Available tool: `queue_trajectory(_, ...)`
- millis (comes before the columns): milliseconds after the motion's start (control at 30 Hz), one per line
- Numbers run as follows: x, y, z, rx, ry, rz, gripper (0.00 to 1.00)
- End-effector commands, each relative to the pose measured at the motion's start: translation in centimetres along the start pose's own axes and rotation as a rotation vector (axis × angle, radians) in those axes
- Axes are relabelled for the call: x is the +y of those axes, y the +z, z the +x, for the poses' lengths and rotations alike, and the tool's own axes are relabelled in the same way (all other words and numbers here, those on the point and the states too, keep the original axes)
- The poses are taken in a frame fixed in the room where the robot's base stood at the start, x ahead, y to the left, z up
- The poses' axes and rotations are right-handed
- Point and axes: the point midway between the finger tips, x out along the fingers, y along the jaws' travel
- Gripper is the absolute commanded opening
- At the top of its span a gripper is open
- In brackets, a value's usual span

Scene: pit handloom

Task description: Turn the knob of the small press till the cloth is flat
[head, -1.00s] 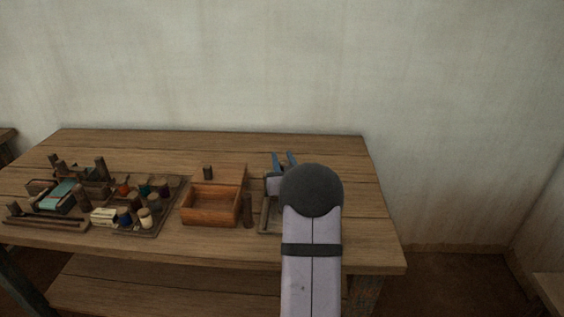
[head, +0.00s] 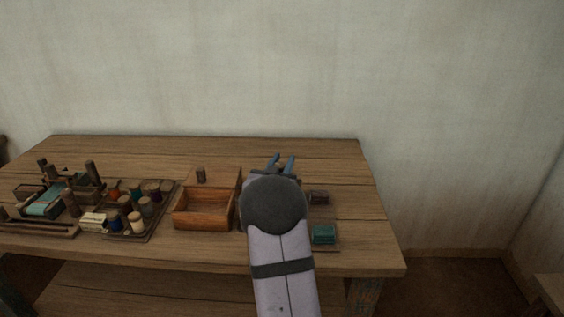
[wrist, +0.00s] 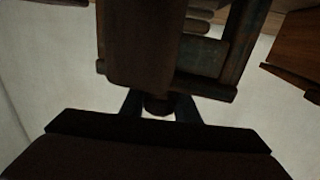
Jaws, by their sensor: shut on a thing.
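My gripper (head: 282,164) reaches over the right part of the workbench, its blue fingers toward the back. In the wrist view, a small dark rounded knob (wrist: 157,104) sits between the two fingers, and they are shut on it. A brown wooden block and the dark frame of the press (wrist: 205,55) stand just past the knob in that view. My arm hides most of this in the head view. A folded teal cloth (head: 323,234) lies on a low base at the right, and I cannot tell how flat it is.
An open wooden box (head: 203,222) stands left of my arm. A tray of spools (head: 150,226) and a small loom frame (head: 60,195) are further left. A small dark block (head: 319,197) is right of my arm. The back right of the bench is clear.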

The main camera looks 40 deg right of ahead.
Motion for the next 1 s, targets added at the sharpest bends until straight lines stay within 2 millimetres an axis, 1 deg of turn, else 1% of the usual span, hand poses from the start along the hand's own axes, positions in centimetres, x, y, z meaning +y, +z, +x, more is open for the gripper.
queue_trajectory(367, 0.0, -0.1, 0.0, 0.002, 0.003, -0.001, 0.06)
queue_trajectory(400, 0.0, -0.1, 0.0, 0.002, 0.003, -0.001, 0.38)
queue_trajectory(433, 0.0, -0.1, 0.0, 0.002, 0.003, -0.001, 0.45)
queue_trajectory(467, 0.0, -0.1, 0.0, 0.002, 0.003, -0.001, 0.47)
queue_trajectory(767, 0.0, -0.1, 0.0, 0.002, 0.003, 0.0, 0.47)
queue_trajectory(867, 0.0, -0.6, 0.0, 0.003, 0.003, 0.001, 0.47)
queue_trajectory(1000, 0.0, -2.0, 0.0, 0.005, 0.003, 0.001, 0.47)
